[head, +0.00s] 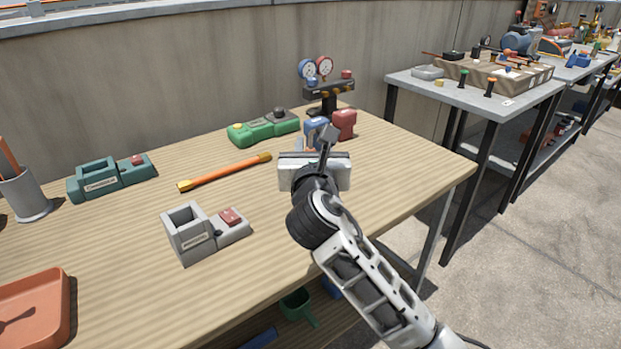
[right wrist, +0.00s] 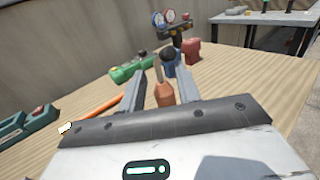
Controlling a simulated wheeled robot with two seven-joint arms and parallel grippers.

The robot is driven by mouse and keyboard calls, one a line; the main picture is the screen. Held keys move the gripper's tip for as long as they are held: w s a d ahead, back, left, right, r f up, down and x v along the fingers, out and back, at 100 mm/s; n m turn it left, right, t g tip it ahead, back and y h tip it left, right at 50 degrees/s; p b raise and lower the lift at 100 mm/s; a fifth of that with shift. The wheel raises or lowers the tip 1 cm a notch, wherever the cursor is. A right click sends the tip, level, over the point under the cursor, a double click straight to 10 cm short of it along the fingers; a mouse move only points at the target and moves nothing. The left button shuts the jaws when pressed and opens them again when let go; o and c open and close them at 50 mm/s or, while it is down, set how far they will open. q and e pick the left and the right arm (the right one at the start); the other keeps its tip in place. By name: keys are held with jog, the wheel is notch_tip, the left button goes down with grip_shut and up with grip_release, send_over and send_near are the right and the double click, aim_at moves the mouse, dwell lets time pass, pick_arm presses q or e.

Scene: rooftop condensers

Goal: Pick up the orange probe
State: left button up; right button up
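A short orange piece with a narrow upper end (right wrist: 163,95), which looks like the orange probe, stands between the two fingers of my right gripper (right wrist: 160,90) in the right wrist view. The fingers are apart, with gaps showing beside it. In the head view my right gripper (head: 318,150) is over the table's right part, and its body hides most of that orange piece. A long orange rod with a yellow end (head: 225,173) lies on the table to the left, clear of the gripper. My left gripper is not in view.
Behind the gripper stand a blue container (head: 315,126), a red container (head: 344,122) and a gauge stand (head: 328,90). A green case (head: 263,128), teal holder (head: 110,178), grey holder (head: 200,235) and orange tray (head: 35,310) are on the wooden table. The table's front middle is clear.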

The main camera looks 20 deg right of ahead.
aim_at(310, 138)
jog(key=shift+a+f+b+x, duration=0.1)
jog(key=shift+b+x, duration=0.25)
jog(key=shift+x, duration=1.25)
jog(key=shift+a+f+b+x, duration=0.15)
jog(key=shift+b+x, duration=0.15)
jog(key=shift+x, duration=1.25)
jog(key=shift+c, duration=0.3)
grip_shut()
